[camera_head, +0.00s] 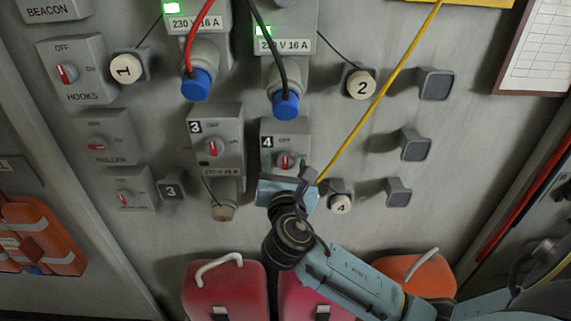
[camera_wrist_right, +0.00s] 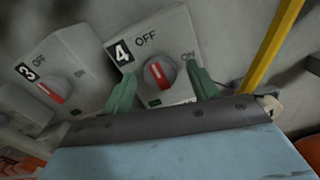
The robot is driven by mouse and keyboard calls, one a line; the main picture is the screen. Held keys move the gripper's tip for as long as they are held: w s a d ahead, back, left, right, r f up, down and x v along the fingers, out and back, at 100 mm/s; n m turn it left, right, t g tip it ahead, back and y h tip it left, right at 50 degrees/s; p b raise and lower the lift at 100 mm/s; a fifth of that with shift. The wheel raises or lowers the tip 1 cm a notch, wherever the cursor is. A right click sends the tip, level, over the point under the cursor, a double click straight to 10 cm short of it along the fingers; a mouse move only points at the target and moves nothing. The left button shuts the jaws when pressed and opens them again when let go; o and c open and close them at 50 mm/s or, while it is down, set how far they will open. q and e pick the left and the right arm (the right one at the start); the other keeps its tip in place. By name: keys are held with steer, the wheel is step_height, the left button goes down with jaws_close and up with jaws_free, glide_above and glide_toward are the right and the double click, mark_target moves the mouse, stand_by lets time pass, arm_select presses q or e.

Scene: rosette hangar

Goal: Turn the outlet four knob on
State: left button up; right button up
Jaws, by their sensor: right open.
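The outlet four box (camera_head: 272,129) is grey with a "4" label and OFF and ON marks; it also shows in the right wrist view (camera_wrist_right: 181,28). Its round grey knob (camera_wrist_right: 167,65) has a red mark that appears to point towards OFF. The knob also shows in the head view (camera_head: 286,159). My right gripper (camera_head: 287,165) is open in front of the box. In the right wrist view its green fingers (camera_wrist_right: 161,76) stand on either side of the knob; whether they touch it I cannot tell. My left gripper is not in view.
The outlet three box (camera_head: 205,125) with a similar knob is just left. A yellow strap (camera_head: 385,82) runs diagonally close to my right gripper. The plug 4 (camera_head: 340,204) hangs at lower right. Red cases (camera_head: 228,285) stand below. Red and black cables with blue plugs (camera_head: 286,105) are above.

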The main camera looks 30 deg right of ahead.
steer(key=c, duration=1)
steer(key=m, duration=0.4)
steer(key=shift+f+m, duration=0.1)
steer(key=shift+m, duration=0.2)
steer(key=m, duration=0.3)
steer(key=shift+m+b, duration=0.35)
steer(key=shift+m, duration=0.05)
steer(key=m+b, duration=0.1)
steer(key=m, duration=0.3)
steer(key=shift+d+f, duration=0.1)
steer(key=shift+m+b, duration=0.95)
steer(key=shift+m, duration=1.75)
